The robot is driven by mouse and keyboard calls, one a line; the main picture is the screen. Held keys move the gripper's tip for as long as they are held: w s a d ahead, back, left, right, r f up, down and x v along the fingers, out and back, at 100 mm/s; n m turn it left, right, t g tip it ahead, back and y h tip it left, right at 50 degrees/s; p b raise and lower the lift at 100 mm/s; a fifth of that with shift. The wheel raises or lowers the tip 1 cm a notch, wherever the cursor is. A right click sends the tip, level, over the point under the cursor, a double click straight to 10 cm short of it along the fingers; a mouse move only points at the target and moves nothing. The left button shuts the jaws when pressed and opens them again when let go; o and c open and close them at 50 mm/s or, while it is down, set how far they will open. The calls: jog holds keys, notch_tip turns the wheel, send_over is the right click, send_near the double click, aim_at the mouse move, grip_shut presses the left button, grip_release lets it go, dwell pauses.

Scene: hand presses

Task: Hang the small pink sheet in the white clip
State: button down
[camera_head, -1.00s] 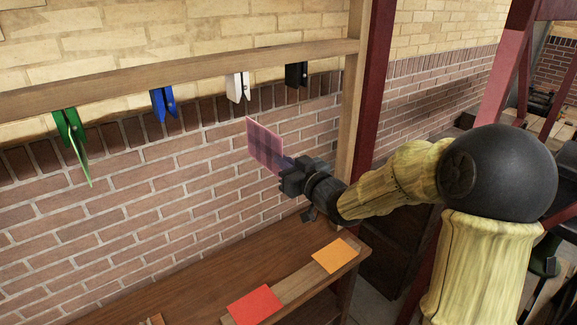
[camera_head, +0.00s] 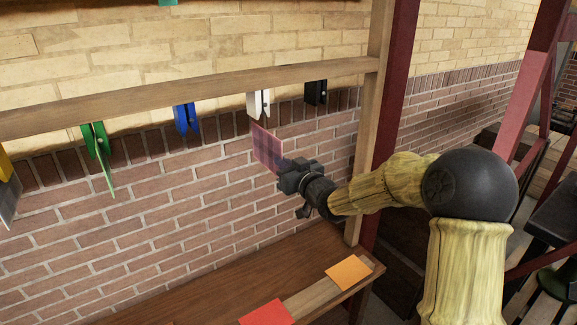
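The small pink sheet (camera_head: 267,147) stands upright and tilted in my gripper (camera_head: 283,172), which is shut on its lower right edge. The white clip (camera_head: 259,104) hangs from the wooden rail. The sheet's top corner shows just below the clip's lower end. I cannot tell from this view whether they touch or how far apart they are in depth. My gripper is below and a little right of the white clip. Its fingertips are partly hidden by the sheet and the gripper body.
A black clip (camera_head: 316,92) hangs right of the white one, a blue clip (camera_head: 186,118) left. A green clip (camera_head: 96,140) holds a green sheet (camera_head: 107,172). Orange (camera_head: 349,271) and red (camera_head: 266,313) sheets lie on the bench (camera_head: 215,275). A wooden post (camera_head: 369,115) stands right.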

aim_at(281, 151)
jog(key=shift+w+a+r+p, duration=0.25)
jog(key=shift+w+a+p, duration=0.05)
jog(key=shift+w+a, duration=0.15)
jog(key=shift+d+r+p, duration=0.15)
jog(key=shift+r+p, duration=0.5)
jog(key=shift+r, duration=0.55)
jog(key=shift+b, duration=0.45)
dwell(0.3)
jog(key=shift+w+r+p, duration=0.1)
jog(key=shift+r+p, duration=0.9)
jog(key=shift+r, duration=0.55)
jog(key=shift+r, duration=0.15)
jog(key=shift+r, duration=0.1)
jog(key=shift+r+p, duration=0.3)
jog(key=shift+r, duration=0.2)
